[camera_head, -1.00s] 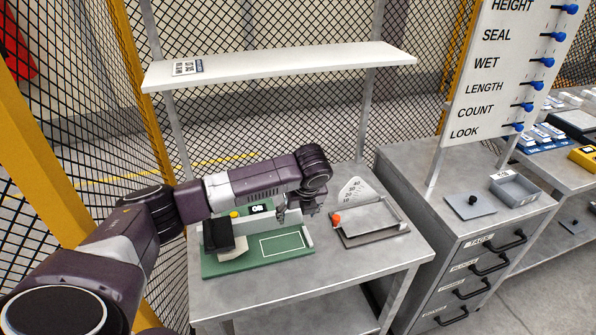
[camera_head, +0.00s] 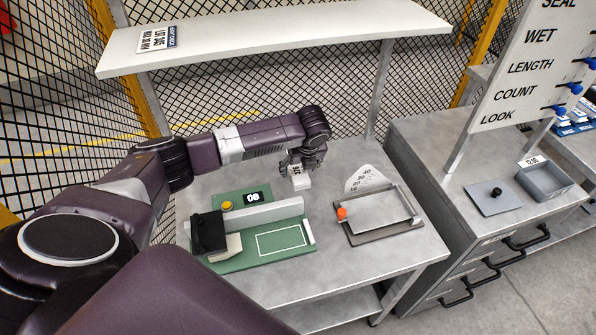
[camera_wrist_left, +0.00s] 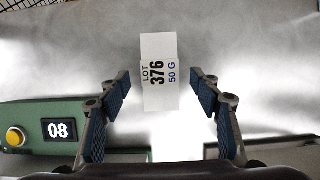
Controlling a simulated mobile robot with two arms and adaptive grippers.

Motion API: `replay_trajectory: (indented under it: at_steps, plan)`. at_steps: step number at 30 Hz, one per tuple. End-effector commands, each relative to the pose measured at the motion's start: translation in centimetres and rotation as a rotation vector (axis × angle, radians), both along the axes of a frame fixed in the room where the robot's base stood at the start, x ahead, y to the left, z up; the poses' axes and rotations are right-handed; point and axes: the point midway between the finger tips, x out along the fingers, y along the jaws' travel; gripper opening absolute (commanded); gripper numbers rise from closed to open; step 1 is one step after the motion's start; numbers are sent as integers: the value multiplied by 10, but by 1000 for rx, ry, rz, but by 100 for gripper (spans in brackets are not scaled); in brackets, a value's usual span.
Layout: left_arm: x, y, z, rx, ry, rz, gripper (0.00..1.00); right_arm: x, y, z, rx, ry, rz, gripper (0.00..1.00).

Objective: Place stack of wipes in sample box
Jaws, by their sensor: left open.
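A white block labelled "LOT 376 50 G" (camera_wrist_left: 160,84), which looks like the stack of wipes, lies on the grey bench top. In the head view it shows in part (camera_head: 298,182) below my left gripper (camera_head: 300,165). In the left wrist view my left gripper (camera_wrist_left: 160,90) is open, one finger on each side of the block, with a gap on both sides. A grey open box (camera_head: 545,180), possibly the sample box, stands on the cabinet at the right and looks empty from here. My right gripper is out of view.
A green device (camera_head: 228,258) with a "08" display, yellow button and black block stands left on the bench. A grey tray fixture (camera_head: 378,222) with an orange knob stands right. A white shelf (camera_head: 280,40) hangs above. A knobbed grey plate (camera_head: 493,197) lies beside the box.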

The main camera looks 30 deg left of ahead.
Motion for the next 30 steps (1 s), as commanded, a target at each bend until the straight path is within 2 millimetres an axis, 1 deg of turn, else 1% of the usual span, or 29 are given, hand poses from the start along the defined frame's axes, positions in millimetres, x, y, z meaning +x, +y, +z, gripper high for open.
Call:
replay_trajectory:
  at_steps: [1,3,6,9,14,21,27,28,30]
  plan:
    - [1,2,-6,1,3,1,58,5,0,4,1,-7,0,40]
    - [3,5,-14,2,2,1,58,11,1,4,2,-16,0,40]
    - [5,6,-20,2,0,-1,58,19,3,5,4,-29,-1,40]
    - [6,7,-22,1,0,-2,58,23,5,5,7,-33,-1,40]
    - [6,7,-22,1,0,-1,58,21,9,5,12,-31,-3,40]
    - [6,7,-22,1,0,-1,32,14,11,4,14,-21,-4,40]
    - [6,7,-22,1,0,-1,10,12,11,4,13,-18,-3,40]
    - [6,7,-22,2,-1,-1,8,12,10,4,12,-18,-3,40]
    - [6,7,-22,2,-1,-1,8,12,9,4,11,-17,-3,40]
